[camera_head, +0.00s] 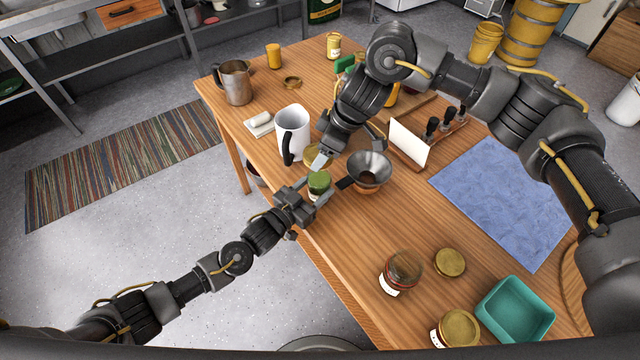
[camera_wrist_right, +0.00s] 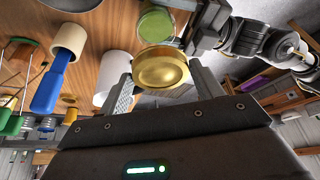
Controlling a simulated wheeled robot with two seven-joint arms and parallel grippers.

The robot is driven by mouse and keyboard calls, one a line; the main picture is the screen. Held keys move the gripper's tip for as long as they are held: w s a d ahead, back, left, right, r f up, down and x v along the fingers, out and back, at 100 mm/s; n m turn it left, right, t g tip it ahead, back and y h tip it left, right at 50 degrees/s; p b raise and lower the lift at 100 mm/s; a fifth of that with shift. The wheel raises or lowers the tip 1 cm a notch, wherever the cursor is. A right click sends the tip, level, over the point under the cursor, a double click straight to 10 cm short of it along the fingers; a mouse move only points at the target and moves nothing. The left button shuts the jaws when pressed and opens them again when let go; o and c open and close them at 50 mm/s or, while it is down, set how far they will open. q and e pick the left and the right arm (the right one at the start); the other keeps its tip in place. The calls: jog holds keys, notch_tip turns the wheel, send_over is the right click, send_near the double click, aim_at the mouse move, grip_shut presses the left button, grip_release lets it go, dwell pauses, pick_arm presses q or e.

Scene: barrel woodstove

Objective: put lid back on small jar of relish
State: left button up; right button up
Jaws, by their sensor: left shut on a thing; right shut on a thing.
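The small jar of relish (camera_head: 319,183), green inside and open at the top, is at the table's left edge. My left gripper (camera_head: 308,193) is shut on it. The jar's green mouth also shows in the right wrist view (camera_wrist_right: 155,24). My right gripper (camera_head: 327,152) is shut on a round gold lid (camera_head: 313,158), partly hidden behind the fingers in the head view. In the right wrist view the lid (camera_wrist_right: 161,69) sits between the two fingertips, apart from the jar's mouth and beside it in the picture.
A white jug (camera_head: 292,128) stands just behind the lid. A metal funnel (camera_head: 369,168) is right of the jar. A white card (camera_head: 408,143) stands farther right. The table between is clear.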

send_over(325, 171)
jog(key=s, duration=0.3)
jog(key=shift+w+f, duration=0.15)
jog(key=shift+f, duration=2.25)
jog(key=shift+a+f, duration=0.1)
jog(key=shift+f, duration=0.8)
jog(key=shift+f, duration=0.55)
pick_arm(q)
grip_shut()
pick_arm(e)
jog(key=m+t+h, duration=0.1)
jog(key=m, duration=0.3)
jog(key=a+m+t+h, duration=0.1)
jog(key=m, duration=0.3)
jog(key=s+m+t+h, duration=0.1)
jog(key=m, duration=0.4)
jog(key=shift+a+h, duration=0.15)
jog(key=shift+h, duration=0.25)
